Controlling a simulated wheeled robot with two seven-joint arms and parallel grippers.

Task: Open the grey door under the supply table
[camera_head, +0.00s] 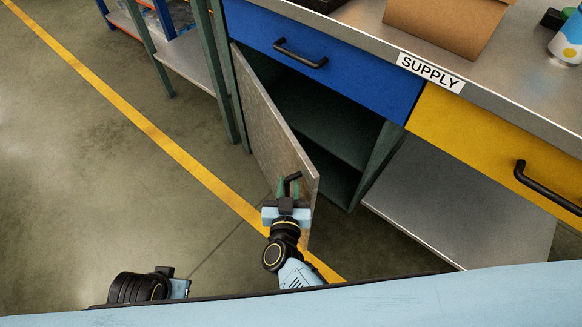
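The grey door (266,125) under the supply table stands partly open, swung out from its left edge. The dark green cabinet inside shows behind it. My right gripper (288,188) is at the door's free edge, with its green fingers on either side of the black door handle (293,178). It looks shut on the handle, which partly hides between the fingers. My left gripper (180,287) is low at the bottom left, away from the door; its fingers cannot be made out.
The supply table (368,29) has a blue drawer (345,65) above the opening and a yellow drawer (480,140) to the right. A cardboard box (445,25) stands on top. Green table legs (222,75) stand left of the door. The floor at left is clear, with a yellow line (165,145).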

